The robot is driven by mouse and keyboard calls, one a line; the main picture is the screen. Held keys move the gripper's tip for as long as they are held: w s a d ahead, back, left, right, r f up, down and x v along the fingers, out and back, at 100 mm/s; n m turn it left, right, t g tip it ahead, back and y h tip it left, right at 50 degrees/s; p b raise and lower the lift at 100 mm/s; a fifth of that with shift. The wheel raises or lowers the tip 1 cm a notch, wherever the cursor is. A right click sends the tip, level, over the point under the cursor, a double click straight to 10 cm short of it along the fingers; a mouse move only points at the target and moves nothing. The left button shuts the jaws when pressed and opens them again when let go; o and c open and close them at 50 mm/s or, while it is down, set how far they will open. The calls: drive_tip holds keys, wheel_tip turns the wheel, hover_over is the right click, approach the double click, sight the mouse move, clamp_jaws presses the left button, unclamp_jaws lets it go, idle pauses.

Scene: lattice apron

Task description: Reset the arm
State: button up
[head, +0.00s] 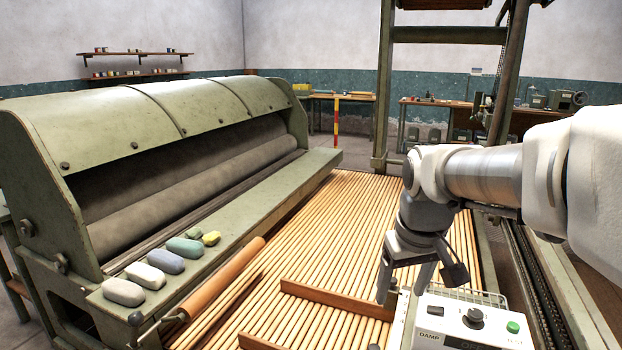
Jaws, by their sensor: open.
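My arm reaches in from the right edge and bends down at the wrist. My gripper (402,291) points downward, with its two dark fingers spread apart. I see nothing held between them. It is over the right side of the wooden slat bed (345,225), just behind and left of a white control box (462,332) marked "DAMP". The box has a dark knob (474,317) and a green button (513,327). I cannot tell whether the fingertips touch anything.
A green roller machine (150,125) fills the left. Several coloured rounded blocks (165,261) lie on its ledge, beside a brown roller (222,277). Brown bars (335,298) cross the slats. A tall frame (383,90) stands behind. The middle slats are clear.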

drive_tip(key=s+m+t, duration=0.2)
drive_tip(key=s+t, duration=0.1)
drive_tip(key=s, duration=1.3)
wheel_tip(320, 180, up, 12)
drive_tip(key=p, duration=1.3)
drive_tip(key=shift+a+r, duration=0.25)
drive_tip(key=shift+a, duration=0.15)
